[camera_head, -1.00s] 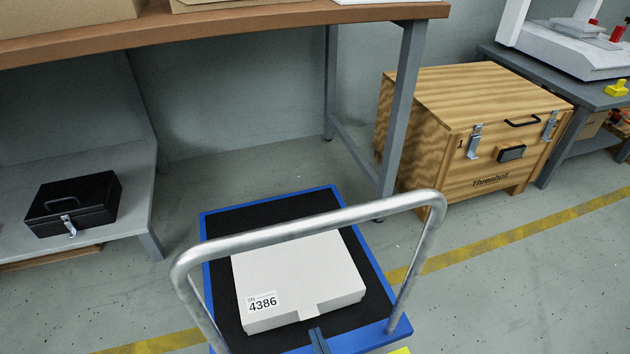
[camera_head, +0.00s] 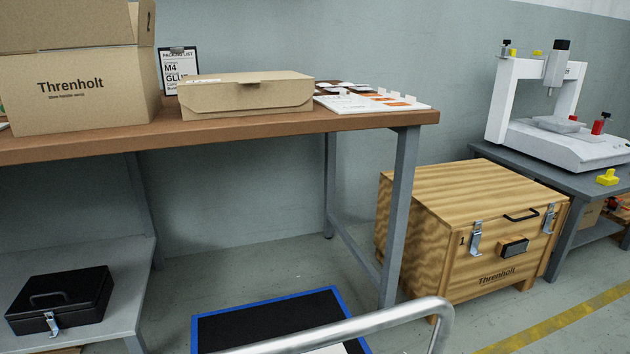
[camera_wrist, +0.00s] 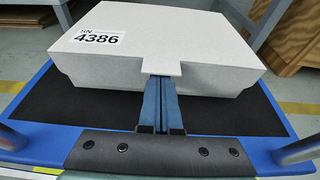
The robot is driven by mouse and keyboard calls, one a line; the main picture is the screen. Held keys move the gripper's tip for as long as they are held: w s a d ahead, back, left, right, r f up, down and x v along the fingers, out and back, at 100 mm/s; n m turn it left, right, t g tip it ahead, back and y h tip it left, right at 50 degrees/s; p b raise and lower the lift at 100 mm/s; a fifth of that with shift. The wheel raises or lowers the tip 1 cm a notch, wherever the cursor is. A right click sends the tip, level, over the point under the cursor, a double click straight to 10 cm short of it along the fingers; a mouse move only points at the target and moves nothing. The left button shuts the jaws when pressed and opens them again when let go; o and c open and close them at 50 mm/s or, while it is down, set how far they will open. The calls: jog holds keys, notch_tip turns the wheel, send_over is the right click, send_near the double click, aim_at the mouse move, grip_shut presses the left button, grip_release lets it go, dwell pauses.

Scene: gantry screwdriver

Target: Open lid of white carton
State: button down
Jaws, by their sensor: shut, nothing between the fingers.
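The white carton (camera_wrist: 200,45) labelled SN 4386 lies on the black mat of the blue cart, its lid down. A small tab (camera_wrist: 161,67) hangs from the middle of the lid's front edge. My gripper (camera_wrist: 160,82) is shut and empty, its fingertips right at the tab's lower edge in the wrist view; I cannot tell whether they touch. In the head view only a sliver of the carton shows at the bottom edge, and my gripper is out of view.
The bench (camera_head: 270,124) holds brown boxes, including a Threnholt box (camera_head: 80,95). A wooden crate (camera_head: 470,225) stands to the right, and a black case (camera_head: 62,300) lies on the lower shelf at left.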

jog(key=shift+g, duration=0.3)
notch_tip(320, 180, up, 5)
jog(key=p, duration=0.6)
jog(key=shift+f+p, duration=0.2)
jog(key=shift+p, duration=0.15)
jog(key=shift+g+h, duration=0.3)
jog(key=shift+g, duration=0.1)
jog(key=r+p, duration=0.2)
jog(key=p, duration=0.1)
jog(key=w+r+p, duration=0.1)
jog(key=r+p, duration=0.1)
jog(key=p, duration=0.2)
jog(key=shift+a+r, duration=0.15)
jog(key=shift+r, duration=0.25)
jog(key=shift+f, duration=0.1)
